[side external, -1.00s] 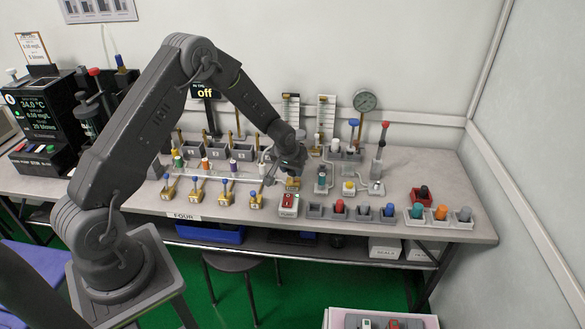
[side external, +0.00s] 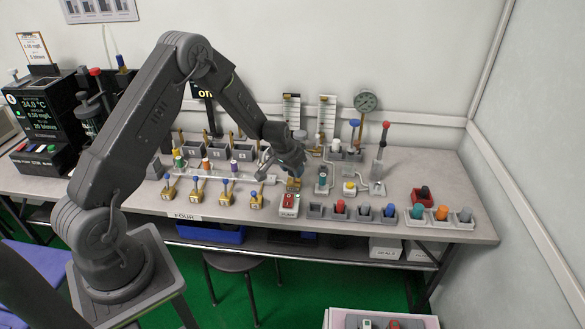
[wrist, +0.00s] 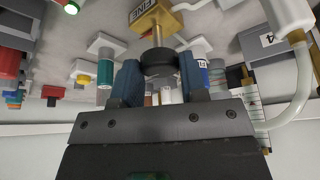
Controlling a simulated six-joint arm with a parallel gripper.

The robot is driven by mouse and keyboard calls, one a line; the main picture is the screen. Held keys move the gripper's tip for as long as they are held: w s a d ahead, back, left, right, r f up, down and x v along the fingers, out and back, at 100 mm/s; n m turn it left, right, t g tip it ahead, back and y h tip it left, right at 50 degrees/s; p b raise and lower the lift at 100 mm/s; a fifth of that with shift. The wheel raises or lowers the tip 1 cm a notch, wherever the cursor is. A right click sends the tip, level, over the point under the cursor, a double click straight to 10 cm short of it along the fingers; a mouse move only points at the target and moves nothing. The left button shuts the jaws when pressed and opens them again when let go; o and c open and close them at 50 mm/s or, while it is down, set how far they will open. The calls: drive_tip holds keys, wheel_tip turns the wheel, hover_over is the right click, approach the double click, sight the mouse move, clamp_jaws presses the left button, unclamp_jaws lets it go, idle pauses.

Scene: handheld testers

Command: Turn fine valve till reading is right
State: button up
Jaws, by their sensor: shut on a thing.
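The fine valve is a brass block marked FINE (wrist: 150,12) with a stem and a round black knob (wrist: 158,62) in the wrist view. My gripper (wrist: 159,72) is shut on this knob, one blue finger on each side. In the side view the brass valve body (side external: 293,184) shows just below my gripper (side external: 291,170), which hides the knob. A round dial gauge (side external: 365,102) stands on a post at the back right; its reading is too small to tell. A display (side external: 206,94) behind my arm is partly covered.
A red-and-white switch box (side external: 288,204) stands in front of the valve. Several blue-topped brass valves (side external: 226,193) line the left. A syringe with a red top (side external: 379,160) stands to the right. Colored plugs (side external: 364,210) sit in trays at the front right.

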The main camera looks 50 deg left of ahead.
drive_tip(key=o, duration=0.9)
drive_tip(key=v, duration=1.3)
drive_tip(key=shift+s+r, duration=0.15)
drive_tip(key=shift+r, duration=0.2)
